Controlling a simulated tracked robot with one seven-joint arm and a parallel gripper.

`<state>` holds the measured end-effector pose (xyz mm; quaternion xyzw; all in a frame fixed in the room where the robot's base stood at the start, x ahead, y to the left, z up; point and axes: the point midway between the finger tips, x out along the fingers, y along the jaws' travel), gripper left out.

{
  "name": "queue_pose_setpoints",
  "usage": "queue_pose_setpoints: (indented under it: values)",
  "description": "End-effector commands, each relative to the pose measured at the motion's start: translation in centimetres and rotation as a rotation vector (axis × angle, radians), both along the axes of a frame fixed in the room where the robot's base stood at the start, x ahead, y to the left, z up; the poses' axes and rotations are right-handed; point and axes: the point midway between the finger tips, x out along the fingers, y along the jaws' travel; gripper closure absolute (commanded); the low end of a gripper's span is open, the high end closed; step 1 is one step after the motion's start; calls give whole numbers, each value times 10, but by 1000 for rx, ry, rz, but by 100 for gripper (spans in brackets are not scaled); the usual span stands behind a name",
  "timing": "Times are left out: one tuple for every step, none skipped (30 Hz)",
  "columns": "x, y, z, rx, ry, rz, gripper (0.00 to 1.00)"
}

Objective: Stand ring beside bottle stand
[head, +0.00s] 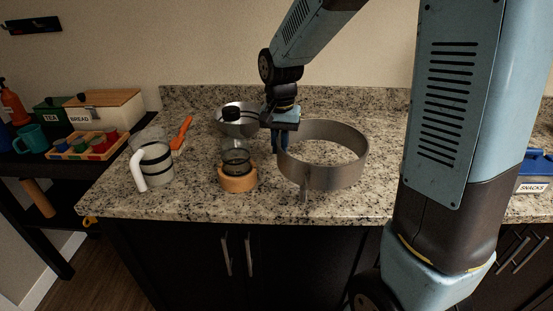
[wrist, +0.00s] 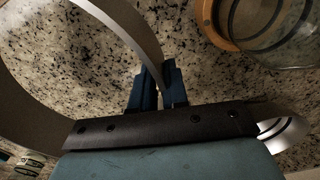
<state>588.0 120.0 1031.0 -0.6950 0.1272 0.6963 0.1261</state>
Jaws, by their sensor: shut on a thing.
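The ring (head: 330,180) is a wide grey metal band with a short leg below its front edge, at the counter's middle in the head view. My gripper (head: 281,140) is shut on the left part of its wall. In the wrist view my gripper (wrist: 158,88) pinches the thin wall of the ring (wrist: 128,25). The bottle stand (head: 238,181) is a round wooden holder left of the ring, with a clear, dark-capped bottle (head: 236,155) upright in it. The bottle stand's rim (wrist: 207,25) shows at the upper right of the wrist view, apart from the ring.
A clear jug (head: 152,163) with a white handle stands at the counter's left. An orange-handled brush (head: 183,131) lies behind it. A metal bowl (head: 229,122) is behind the bottle. The granite counter (head: 380,205) is clear right of the ring.

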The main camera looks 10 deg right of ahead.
Motion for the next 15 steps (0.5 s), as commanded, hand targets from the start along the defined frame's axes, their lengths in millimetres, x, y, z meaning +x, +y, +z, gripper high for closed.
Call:
queue_pose_setpoints:
  values:
    - [5,2,-7,-1,4,0,100]
    - [8,2,-11,0,2,0,100]
    - [12,3,-16,0,2,0,100]
    - [14,4,-19,-1,4,0,100]
    - [17,5,-22,-1,3,0,100]
    - [19,5,-24,-1,1,0,100]
    - [21,6,-26,-1,1,0,100]
    - [22,6,-28,-1,1,0,100]
    - [24,6,-29,-1,0,0,100]
    - [24,7,-30,0,0,0,100]
    - [25,7,-31,0,0,0,100]
    - [26,7,-32,0,0,0,100]
    - [26,7,-33,0,0,0,100]
    - [27,7,-34,-1,0,0,100]
    - [29,8,-36,-1,0,0,100]
